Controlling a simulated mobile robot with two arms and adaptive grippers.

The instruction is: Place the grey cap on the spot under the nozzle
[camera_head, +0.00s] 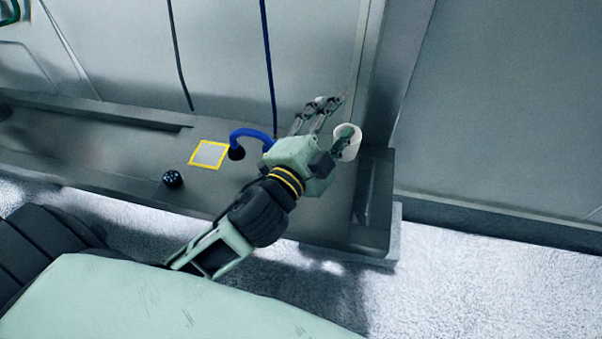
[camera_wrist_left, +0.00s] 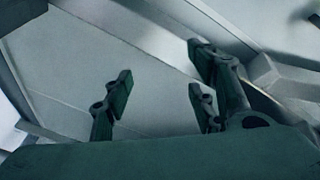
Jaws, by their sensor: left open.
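A pale grey, ring-like round piece (camera_head: 354,151), probably the cap, shows at the right end of the grey bench. My left gripper (camera_head: 343,118) is open beside it, and one finger overlaps it in the picture. I cannot tell whether they touch. In the left wrist view the open fingers (camera_wrist_left: 160,95) have nothing visible between them, and the cap does not show there. A blue curved nozzle (camera_head: 251,132) with a dark tip stands left of the gripper. A yellow-bordered square (camera_head: 194,160) lies on the bench just left of the nozzle tip. My right gripper is out of view.
A black round knob (camera_head: 173,179) sits on the bench (camera_head: 130,172) near its front edge, left of the yellow square. A wall with dark and blue lines rises behind the bench. A raised block (camera_head: 375,190) bounds the bench on the right.

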